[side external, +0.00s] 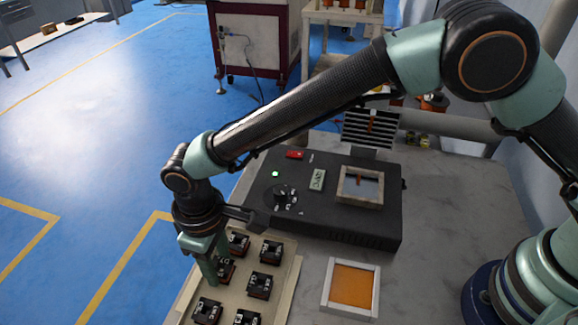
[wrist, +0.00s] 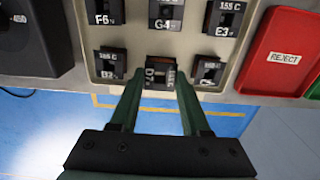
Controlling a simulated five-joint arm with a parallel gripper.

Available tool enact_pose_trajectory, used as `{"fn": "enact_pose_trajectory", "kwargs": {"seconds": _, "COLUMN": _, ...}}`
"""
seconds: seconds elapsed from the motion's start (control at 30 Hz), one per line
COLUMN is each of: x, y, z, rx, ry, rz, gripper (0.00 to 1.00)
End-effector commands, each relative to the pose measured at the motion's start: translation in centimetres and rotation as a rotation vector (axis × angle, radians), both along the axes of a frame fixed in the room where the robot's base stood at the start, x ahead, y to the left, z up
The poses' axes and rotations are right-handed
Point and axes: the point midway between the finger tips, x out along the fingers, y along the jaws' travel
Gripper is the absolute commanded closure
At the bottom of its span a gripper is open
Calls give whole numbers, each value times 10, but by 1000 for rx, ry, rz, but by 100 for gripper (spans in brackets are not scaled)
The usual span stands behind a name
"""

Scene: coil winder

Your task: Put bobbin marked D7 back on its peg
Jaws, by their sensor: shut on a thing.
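My gripper (wrist: 158,92) is shut on a dark bobbin (wrist: 160,74), with one green finger on each side of it. The bobbin's label is partly seen and too small to read surely. It sits at the near edge of the pale tray (wrist: 136,66), between the places marked B2 and one on the right. I cannot tell whether it is seated on a peg or just above it. In the side external view my gripper (side external: 211,268) points down over the tray (side external: 243,286), and its finger partly hides the bobbin (side external: 227,271).
Several other dark bobbins stand in the tray around the held one, including G4 (wrist: 165,14). A red REJECT tray (wrist: 282,62) lies to the right in the wrist view. A black winder (side external: 330,222) and an orange-bottomed tray (side external: 351,287) stand on the bench.

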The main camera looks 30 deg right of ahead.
Motion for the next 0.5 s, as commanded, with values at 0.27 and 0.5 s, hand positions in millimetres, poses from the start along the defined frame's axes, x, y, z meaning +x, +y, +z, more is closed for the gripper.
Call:
{"fn": "enact_pose_trajectory", "kwargs": {"seconds": 0.27, "x": 0, "y": 0, "z": 0, "rx": 0, "ry": 0, "rz": 0, "gripper": 100}}
{"fn": "enact_pose_trajectory", "kwargs": {"seconds": 0.5, "x": 0, "y": 0, "z": -4, "rx": 0, "ry": 0, "rz": 0, "gripper": 100}}
